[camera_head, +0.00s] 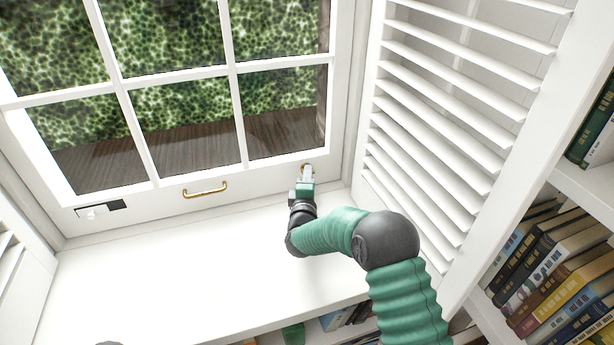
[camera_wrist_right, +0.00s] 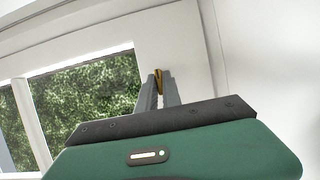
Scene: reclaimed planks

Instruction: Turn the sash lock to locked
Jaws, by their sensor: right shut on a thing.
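The window sash (camera_head: 150,207) is a white frame with several panes. My right gripper (camera_head: 307,171) is at the right end of its bottom rail, shut on a small brass piece. In the right wrist view, this brass piece (camera_wrist_right: 158,79) shows between the tips of my right gripper (camera_wrist_right: 159,84); the fingers hide most of it. It looks like the sash lock's lever, but its turn angle cannot be told. A white fitting on a black and white plate (camera_head: 97,211) sits at the rail's left end. My left gripper is not in view.
A brass pull handle (camera_head: 205,189) is on the middle of the bottom rail. The white sill (camera_head: 170,280) below is clear. A louvred shutter (camera_head: 440,110) stands close on the right, beside shelves of books (camera_head: 555,275).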

